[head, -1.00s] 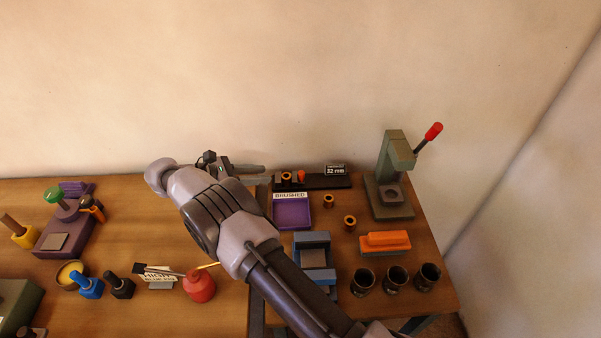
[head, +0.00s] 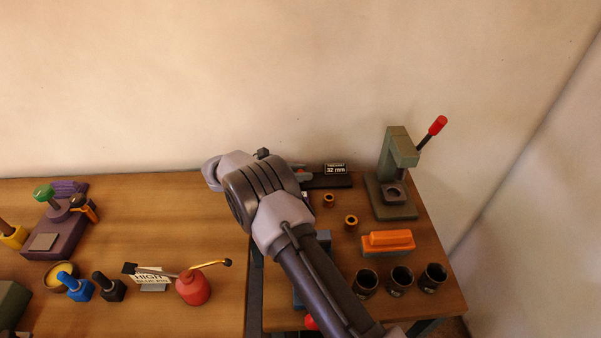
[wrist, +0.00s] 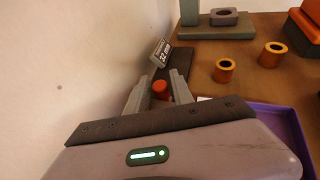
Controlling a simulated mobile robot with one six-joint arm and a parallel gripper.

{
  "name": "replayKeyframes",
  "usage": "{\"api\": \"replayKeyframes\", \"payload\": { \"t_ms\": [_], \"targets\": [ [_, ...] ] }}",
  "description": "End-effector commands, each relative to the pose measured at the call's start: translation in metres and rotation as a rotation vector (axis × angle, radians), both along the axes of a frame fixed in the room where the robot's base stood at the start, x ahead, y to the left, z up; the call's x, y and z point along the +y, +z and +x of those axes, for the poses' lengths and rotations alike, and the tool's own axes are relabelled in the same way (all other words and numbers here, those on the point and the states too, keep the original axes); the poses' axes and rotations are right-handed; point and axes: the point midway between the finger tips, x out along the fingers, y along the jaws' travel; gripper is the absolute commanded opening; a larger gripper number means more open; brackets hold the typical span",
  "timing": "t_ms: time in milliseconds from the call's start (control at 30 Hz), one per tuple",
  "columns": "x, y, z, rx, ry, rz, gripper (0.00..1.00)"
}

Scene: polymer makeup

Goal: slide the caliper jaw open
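The caliper is a dark bar (head: 330,182) at the back of the right-hand table, with a "32 mm" display (head: 335,169). The display also shows in the wrist view (wrist: 160,52). An orange-red knob (wrist: 160,88) on the caliper shows between the two fingers of my gripper (wrist: 159,80). The fingers are apart, with a visible gap around the knob. I cannot tell whether either finger touches it. In the head view my arm hides the caliper's left part and most of my gripper.
A purple tray (wrist: 285,122) lies at the right in the wrist view. Copper bushings (head: 328,200) (head: 351,222) stand near the caliper. A green press (head: 392,190) with a red-tipped lever, an orange block (head: 388,241) and several dark cups (head: 400,280) stand farther right. The wall is close behind.

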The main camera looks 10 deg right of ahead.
Motion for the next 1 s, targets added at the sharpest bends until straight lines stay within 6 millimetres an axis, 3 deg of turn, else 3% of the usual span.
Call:
{"api": "replayKeyframes", "payload": {
  "t_ms": [33, 167, 1000],
  "targets": [
    [0.0001, 0.0000, 0.0000, 0.000, 0.000, 0.000, 0.22],
    [0.0001, -0.0001, 0.0000, 0.000, 0.000, 0.000, 0.00],
    [0.0003, -0.0002, -0.0002, 0.000, 0.000, 0.000, 0.00]
  ]
}}
